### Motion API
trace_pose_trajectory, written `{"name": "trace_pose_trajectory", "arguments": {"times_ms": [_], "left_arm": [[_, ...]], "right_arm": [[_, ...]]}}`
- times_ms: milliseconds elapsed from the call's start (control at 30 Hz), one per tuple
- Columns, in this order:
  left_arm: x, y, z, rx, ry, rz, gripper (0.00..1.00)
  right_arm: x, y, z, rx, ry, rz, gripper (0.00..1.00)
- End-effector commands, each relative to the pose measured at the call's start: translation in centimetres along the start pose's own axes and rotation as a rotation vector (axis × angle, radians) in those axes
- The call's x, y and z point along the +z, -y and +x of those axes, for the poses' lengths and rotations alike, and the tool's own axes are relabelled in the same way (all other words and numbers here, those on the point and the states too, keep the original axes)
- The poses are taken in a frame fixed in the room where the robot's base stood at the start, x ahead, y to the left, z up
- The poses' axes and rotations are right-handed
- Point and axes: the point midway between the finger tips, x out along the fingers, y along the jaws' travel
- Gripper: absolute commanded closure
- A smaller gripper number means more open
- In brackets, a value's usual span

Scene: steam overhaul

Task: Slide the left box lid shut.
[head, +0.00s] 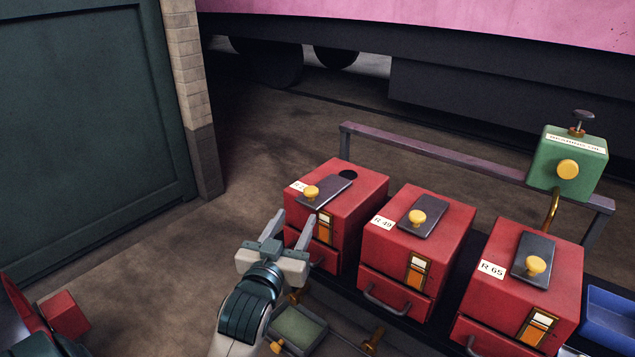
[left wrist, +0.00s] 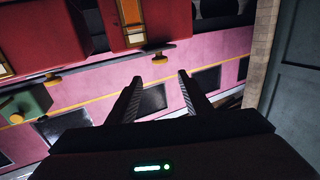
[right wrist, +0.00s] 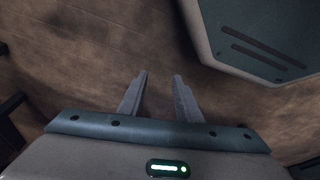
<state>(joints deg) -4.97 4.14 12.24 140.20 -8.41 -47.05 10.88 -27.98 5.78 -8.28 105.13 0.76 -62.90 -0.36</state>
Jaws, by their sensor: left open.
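The left box (head: 350,217) is red, with a grey sliding lid (head: 334,187) on top that carries a yellow knob (head: 312,191). A dark round hole (head: 347,175) shows uncovered at the lid's back end. My left gripper (head: 291,226) is open and empty just in front of the left box, below the knob's level. In the left wrist view, the open fingers (left wrist: 156,84) are apart from the left box (left wrist: 130,20) and its knob (left wrist: 160,60). My right gripper (right wrist: 160,76) is open and empty over brown floor.
Two more red boxes, a middle one (head: 436,245) and a right one (head: 556,276), stand to the right with their lids over their tops. A green oiler (head: 590,150) stands behind. A purple rail (head: 430,153) runs behind the boxes.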

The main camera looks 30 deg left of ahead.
Motion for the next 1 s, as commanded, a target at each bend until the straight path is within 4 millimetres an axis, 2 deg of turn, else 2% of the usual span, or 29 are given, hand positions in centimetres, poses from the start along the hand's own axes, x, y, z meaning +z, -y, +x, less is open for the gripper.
{"name": "trace_pose_trajectory", "arguments": {"times_ms": [167, 367, 1000], "left_arm": [[0.0, 0.0, 0.9, 0.001, 0.0, 0.0, 0.54], [-0.1, 0.0, 3.2, 0.001, -0.001, 0.001, 0.54], [0.0, 0.0, 14.4, 0.0, 0.0, 0.0, 0.54]], "right_arm": [[0.0, 0.0, 0.1, 0.0, 0.0, 0.0, 0.69], [0.1, 0.0, 0.2, -0.001, 0.0, 0.0, 0.69], [0.5, 0.0, 1.0, -0.001, 0.001, 0.0, 0.69]]}}
